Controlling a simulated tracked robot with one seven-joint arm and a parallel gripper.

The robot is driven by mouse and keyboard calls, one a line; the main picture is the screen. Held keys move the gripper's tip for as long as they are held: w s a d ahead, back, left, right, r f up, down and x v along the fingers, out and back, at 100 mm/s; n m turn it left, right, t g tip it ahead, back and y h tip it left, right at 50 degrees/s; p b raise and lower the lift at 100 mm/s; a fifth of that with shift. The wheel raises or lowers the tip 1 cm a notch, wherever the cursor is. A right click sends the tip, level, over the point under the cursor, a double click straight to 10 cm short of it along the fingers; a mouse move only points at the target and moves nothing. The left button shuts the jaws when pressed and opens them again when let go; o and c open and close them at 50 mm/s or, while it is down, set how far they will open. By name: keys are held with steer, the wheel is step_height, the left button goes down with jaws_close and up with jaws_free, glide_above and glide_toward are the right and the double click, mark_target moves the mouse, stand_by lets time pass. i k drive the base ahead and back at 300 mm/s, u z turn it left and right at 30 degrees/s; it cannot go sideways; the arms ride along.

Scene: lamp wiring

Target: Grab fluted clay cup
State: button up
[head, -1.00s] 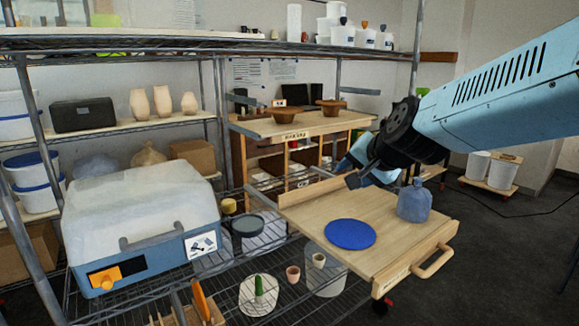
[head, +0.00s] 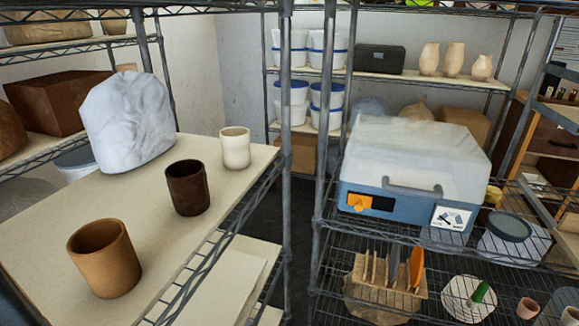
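Three cups stand upright in a slanting row on the pale board (head: 60,215) of the left rack. Nearest is an orange-brown clay cup (head: 104,258), then a dark brown cup (head: 187,187), then a cream cup (head: 235,147) at the board's far end. The cups stand apart from each other. Fluting cannot be made out clearly on any of them at this size. A small pinkish cup (head: 528,308) shows low on the right rack. My gripper is out of view.
A grey-white wrapped lump (head: 126,122) stands behind the cups. Metal rack posts (head: 284,130) rise right of the board, with a dark floor gap beside them. A blue-and-white case (head: 412,170) sits on the right rack above a wooden tool holder (head: 385,288).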

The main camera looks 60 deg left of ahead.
mark_target(186, 179)
steer(key=z, duration=1.35)
steer(key=i, duration=0.1)
steer(key=u, duration=3.45)
steer(key=i, duration=0.2)
steer(key=u, duration=1.8)
steer(key=k, duration=1.25)
steer(key=z, duration=0.35)
steer(key=i, duration=0.85)
steer(key=z, duration=0.35)
